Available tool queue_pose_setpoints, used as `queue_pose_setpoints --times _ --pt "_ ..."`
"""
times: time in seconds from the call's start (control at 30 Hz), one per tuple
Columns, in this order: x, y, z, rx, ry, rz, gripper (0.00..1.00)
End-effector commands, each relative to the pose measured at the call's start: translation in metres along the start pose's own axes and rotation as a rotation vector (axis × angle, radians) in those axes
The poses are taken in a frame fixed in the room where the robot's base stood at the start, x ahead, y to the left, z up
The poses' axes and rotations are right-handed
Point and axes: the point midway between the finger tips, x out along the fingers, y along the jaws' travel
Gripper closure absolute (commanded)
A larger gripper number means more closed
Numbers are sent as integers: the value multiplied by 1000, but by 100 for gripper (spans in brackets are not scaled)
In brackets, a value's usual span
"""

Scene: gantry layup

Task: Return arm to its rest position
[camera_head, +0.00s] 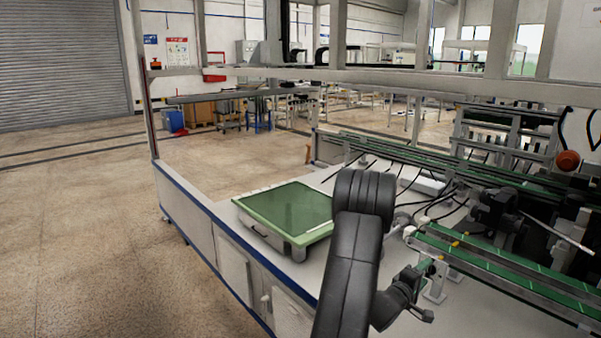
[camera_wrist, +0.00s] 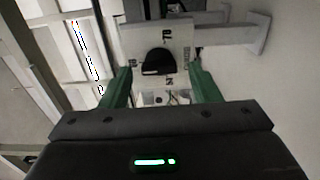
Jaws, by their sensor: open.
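My arm rises in the lower middle of the camera_head view as thick black links, over the front part of a workbench (camera_head: 225,215). My gripper (camera_wrist: 160,70) shows in the wrist view, with two green fingers spread wide apart. I see nothing held between them. Beyond the fingers is a pale plate (camera_wrist: 184,42) with dark markings and a dark rounded part; whether it touches anything of mine I cannot tell. In the camera_head view, my arm's lower end is partly hidden behind its own links.
A green-topped tray (camera_head: 290,212) sits on the bench left of my arm. Green conveyor rails (camera_head: 500,270) and dark machinery (camera_head: 500,210) crowd the right. A frame beam (camera_head: 400,78) crosses above the bench. Open floor (camera_head: 80,230) lies left.

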Motion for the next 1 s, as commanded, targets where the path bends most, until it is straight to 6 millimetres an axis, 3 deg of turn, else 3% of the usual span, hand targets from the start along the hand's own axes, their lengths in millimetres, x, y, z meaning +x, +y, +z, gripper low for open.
queue_pose_setpoints --times 0.3,0.47,1.0 --pt "-2 0 0 2 0 0 44" --pt "-15 0 -1 -2 1 -2 44" --pt "-120 -1 -2 -3 4 -3 44"
